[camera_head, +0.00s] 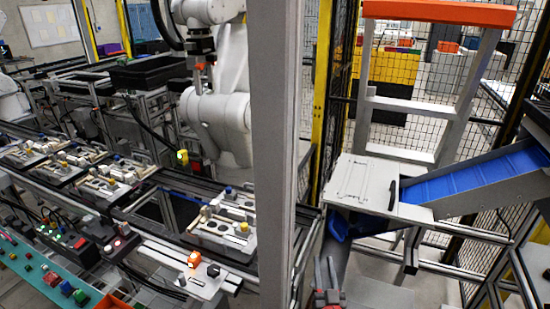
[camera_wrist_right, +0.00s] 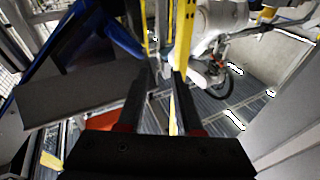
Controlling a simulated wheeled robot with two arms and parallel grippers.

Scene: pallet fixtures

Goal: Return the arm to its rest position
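My right gripper (camera_head: 327,275) shows at the bottom edge of the head view, just right of the grey post, with its fingers pointing up in the picture. In the right wrist view its two dark fingers (camera_wrist_right: 160,92) stand apart. Nothing is held between them; the floor and a yellow post show through the gap. My left gripper is in neither view.
A grey post (camera_head: 275,150) stands close to the right gripper. A blue chute (camera_head: 475,175) and a pale panel (camera_head: 360,185) lie to the right. Pallet fixtures (camera_head: 225,230) sit on the conveyor at left, near a white robot arm (camera_head: 222,115).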

